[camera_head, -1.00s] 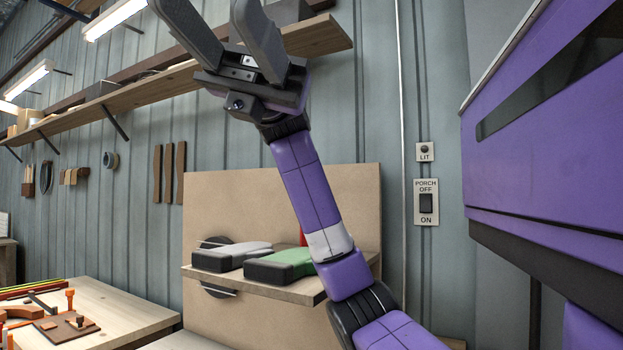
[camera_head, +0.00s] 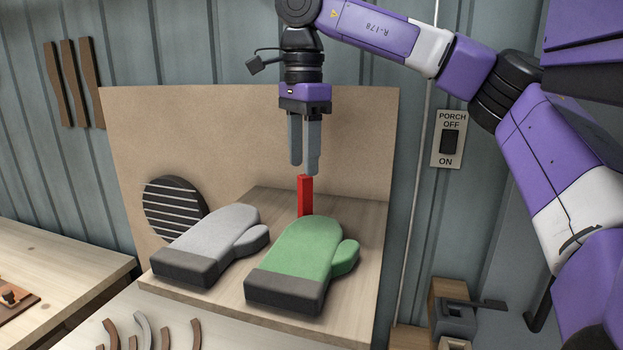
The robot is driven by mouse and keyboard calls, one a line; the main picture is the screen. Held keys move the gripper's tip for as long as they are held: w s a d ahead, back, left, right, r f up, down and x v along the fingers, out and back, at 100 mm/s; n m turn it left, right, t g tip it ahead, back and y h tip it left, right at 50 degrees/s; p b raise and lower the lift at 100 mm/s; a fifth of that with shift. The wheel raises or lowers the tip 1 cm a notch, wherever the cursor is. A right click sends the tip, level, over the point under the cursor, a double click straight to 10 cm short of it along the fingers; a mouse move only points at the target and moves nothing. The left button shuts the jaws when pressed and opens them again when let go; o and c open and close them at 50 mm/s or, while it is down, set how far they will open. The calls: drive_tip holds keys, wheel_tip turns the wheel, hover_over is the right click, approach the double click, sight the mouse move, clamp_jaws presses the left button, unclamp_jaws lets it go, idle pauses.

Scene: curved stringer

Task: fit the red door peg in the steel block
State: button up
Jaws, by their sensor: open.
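The red door peg (camera_head: 305,195) stands upright on a wooden shelf, behind the green mitten, which hides its foot. My gripper (camera_head: 304,168) points straight down above the peg, its two grey fingers apart and empty. The fingertips are close to the peg's top; I cannot tell whether they overlap it in depth. A dark grey metal block (camera_head: 457,318) sits at the lower right beside a wooden piece. It may be the steel block, but its opening is not clear from here.
A green mitten (camera_head: 308,250) and a grey mitten (camera_head: 205,243) lie in front of the peg on the shelf (camera_head: 360,215). A tan backboard (camera_head: 240,130) rises behind it, with a round dark vent (camera_head: 172,208) at left. A workbench (camera_head: 60,270) stands at left.

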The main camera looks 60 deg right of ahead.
sight(305, 193)
drive_tip(key=shift+s+d+f, duration=0.1)
drive_tip(key=shift+d+f, duration=0.1)
drive_tip(key=shift+f, duration=0.45)
drive_tip(key=shift+s+d+f, duration=0.1)
drive_tip(key=shift+d+f, duration=0.05)
drive_tip(key=shift+f, duration=0.45)
drive_tip(key=shift+w+a+f+p, duration=0.1)
drive_tip(key=shift+f+p, duration=0.45)
drive_tip(key=shift+f, duration=0.75)
drive_tip(key=shift+w+a+f+p, duration=0.1)
drive_tip(key=shift+f+p, duration=0.4)
drive_tip(key=shift+f, duration=0.8)
clamp_jaws()
